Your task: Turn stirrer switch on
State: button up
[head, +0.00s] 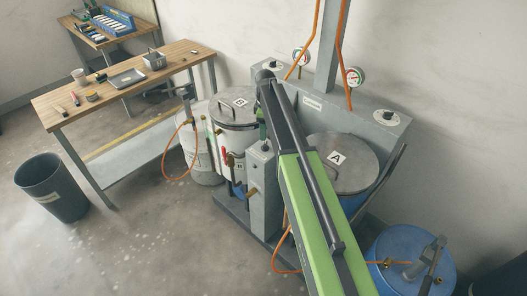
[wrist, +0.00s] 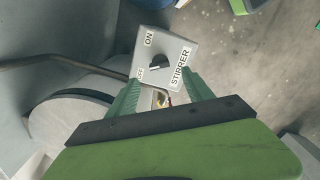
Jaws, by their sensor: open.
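The stirrer switch (wrist: 157,62) is a black knob on a grey box face marked ON, OFF and STIRRER in the wrist view. Its light mark seems to face the OFF side, though it is small. In the head view a grey post (head: 262,185) with a dark knob on top stands between the drums, seemingly the same switch. My gripper (wrist: 162,86) is open and empty. Its green fingers are spread on either side of the lower edge of the switch face, apart from the knob. In the head view the gripper is mostly hidden by my arm, near the top of the post.
Lidded drums A (head: 338,165) and B (head: 235,106) stand on either side of the post. A red-handled valve (head: 225,157) and orange hoses are close by. A blue barrel (head: 405,262) stands at lower right. A workbench (head: 125,85) and bin (head: 52,188) are left, with open floor between.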

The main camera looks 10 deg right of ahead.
aim_at(265, 144)
notch_tip(265, 144, down, 8)
jog(key=b, duration=0.6)
jog(key=shift+r, duration=0.3)
